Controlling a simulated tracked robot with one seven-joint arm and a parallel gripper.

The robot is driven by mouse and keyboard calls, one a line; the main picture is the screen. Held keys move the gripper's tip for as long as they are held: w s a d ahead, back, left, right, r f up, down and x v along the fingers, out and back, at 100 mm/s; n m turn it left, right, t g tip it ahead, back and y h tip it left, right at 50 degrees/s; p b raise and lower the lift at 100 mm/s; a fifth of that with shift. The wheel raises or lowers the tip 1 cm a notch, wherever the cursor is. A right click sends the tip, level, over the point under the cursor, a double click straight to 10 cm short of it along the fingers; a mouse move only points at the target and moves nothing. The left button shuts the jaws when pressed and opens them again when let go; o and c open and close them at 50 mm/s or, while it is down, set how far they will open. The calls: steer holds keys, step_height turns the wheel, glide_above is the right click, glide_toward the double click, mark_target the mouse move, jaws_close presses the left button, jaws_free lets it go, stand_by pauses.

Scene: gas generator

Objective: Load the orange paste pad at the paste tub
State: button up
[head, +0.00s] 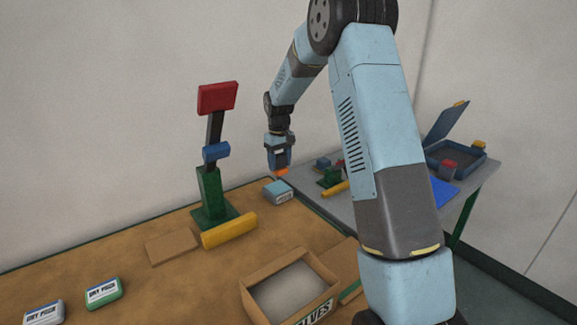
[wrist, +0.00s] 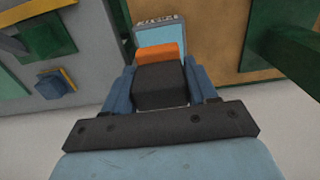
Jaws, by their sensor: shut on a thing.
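The orange paste pad (head: 282,172) is held pointing down in my gripper (head: 280,160), which is shut on it. In the wrist view the orange pad (wrist: 157,53) is at the end of a dark block between the two blue fingers of my gripper (wrist: 161,86). A small light-blue tub (head: 278,192) with a printed label, which looks like the paste tub, stands at the back right of the brown table, just below the pad. In the wrist view the tub (wrist: 162,32) lies straight beyond the pad. Whether the pad touches it I cannot tell.
A green stand (head: 210,190) with a red top and a yellow bar (head: 229,231) are left of the tub. An open cardboard box (head: 262,288) and two labelled dry pads (head: 103,292) are nearer. A grey table (head: 375,205) with an open blue case (head: 455,172) is at right.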

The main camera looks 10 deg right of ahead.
steer(key=shift+w+a+f, duration=0.25)
steer(key=shift+w+f, duration=0.05)
steer(key=shift+w, duration=0.25)
steer(key=shift+f, duration=2.85)
steer(key=shift+f, duration=0.55)
steer(key=shift+r, duration=3.55)
